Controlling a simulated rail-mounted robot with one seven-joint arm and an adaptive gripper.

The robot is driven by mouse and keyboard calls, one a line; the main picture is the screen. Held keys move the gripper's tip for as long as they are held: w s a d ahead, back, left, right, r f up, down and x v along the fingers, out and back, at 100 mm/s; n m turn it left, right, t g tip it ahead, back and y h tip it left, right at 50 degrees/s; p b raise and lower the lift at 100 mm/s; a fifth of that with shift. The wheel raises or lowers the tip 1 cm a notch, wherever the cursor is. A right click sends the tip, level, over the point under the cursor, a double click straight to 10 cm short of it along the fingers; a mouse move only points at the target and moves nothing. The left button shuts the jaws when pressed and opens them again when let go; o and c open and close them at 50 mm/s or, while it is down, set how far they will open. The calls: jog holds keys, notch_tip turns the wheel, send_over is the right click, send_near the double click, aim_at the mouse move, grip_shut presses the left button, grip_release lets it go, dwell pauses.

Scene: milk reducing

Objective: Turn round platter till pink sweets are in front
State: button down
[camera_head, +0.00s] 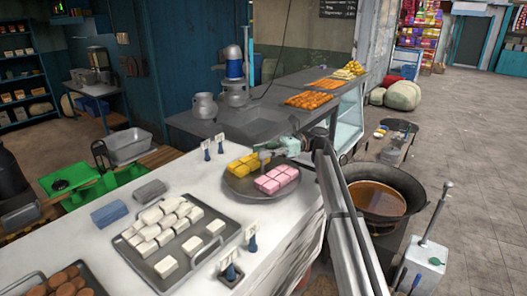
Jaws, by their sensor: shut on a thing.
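The round platter (240,192) is a grey metal dish on the white counter. Pink sweets (277,180) lie on its front right part, nearest the counter's right edge. Yellow sweets (243,165) lie on its back left part. My gripper (264,156) is at the platter's back edge, beside the yellow sweets and behind the pink ones. It is shut on the platter, though the fingertips are small and the exact hold is hard to see. My arm reaches in from the lower right and covers the area right of the platter.
A tray of white sweets (168,268) stands in front left of the platter, with small blue holders (253,243) between. Blue label holders (207,152) stand behind the platter. A large pan of brown liquid (376,198) is right of the counter. Grey pots (204,107) stand farther back.

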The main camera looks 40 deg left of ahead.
jog(key=c, duration=0.8)
grip_release()
notch_tip(320, 180, up, 10)
jog(key=shift+r, duration=0.1)
